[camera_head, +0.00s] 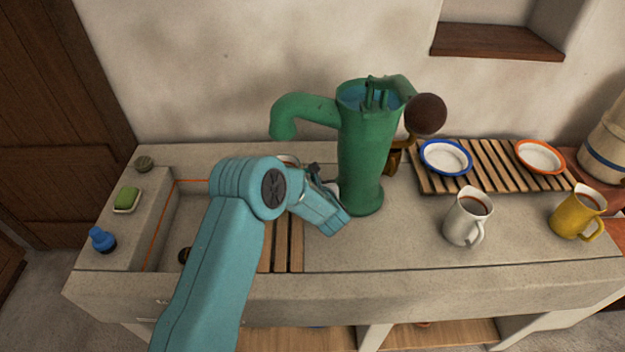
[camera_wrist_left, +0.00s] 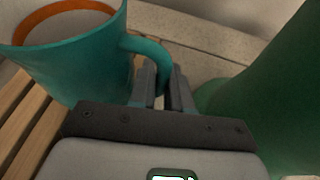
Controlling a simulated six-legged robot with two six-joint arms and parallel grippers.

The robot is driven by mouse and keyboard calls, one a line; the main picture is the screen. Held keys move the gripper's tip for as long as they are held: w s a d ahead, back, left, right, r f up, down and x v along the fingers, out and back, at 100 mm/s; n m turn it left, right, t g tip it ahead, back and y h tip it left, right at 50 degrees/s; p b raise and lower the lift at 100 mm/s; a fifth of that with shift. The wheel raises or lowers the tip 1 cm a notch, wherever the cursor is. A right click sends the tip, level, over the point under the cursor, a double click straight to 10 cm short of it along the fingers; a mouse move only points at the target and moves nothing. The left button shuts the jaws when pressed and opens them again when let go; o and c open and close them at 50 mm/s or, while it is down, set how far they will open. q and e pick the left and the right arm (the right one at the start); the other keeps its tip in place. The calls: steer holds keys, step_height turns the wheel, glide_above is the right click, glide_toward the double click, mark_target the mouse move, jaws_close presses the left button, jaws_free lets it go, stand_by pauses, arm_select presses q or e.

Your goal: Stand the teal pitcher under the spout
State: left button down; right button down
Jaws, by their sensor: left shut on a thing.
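My left gripper (camera_head: 325,190) is shut on the handle of the teal pitcher, just left of the green pump's base. In the left wrist view the fingers (camera_wrist_left: 166,85) close on the handle and the pitcher (camera_wrist_left: 85,62) looks upright, with a pale inside and an orange band. In the head view my arm hides most of the pitcher; only a bit of its rim (camera_head: 287,160) shows. The green pump (camera_head: 362,155) has its spout (camera_head: 283,122) above and slightly behind that rim. I cannot tell whether the pitcher's base touches the slats. My right gripper is out of view.
Wooden slats (camera_head: 288,246) lie across the sink basin (camera_head: 195,215). Soap (camera_head: 127,198) and a blue bottle (camera_head: 102,239) are at left.

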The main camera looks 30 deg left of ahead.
arm_select(q)
steer(key=shift+s+d, duration=0.1)
steer(key=shift+b, duration=0.3)
steer(key=c, duration=1.1)
jaws_free()
steer(key=shift+f, duration=0.1)
steer(key=shift+r+p, duration=0.25)
steer(key=shift+p, duration=0.05)
steer(key=b+v, duration=0.2)
steer(key=v, duration=1)
steer(key=shift+s, duration=0.1)
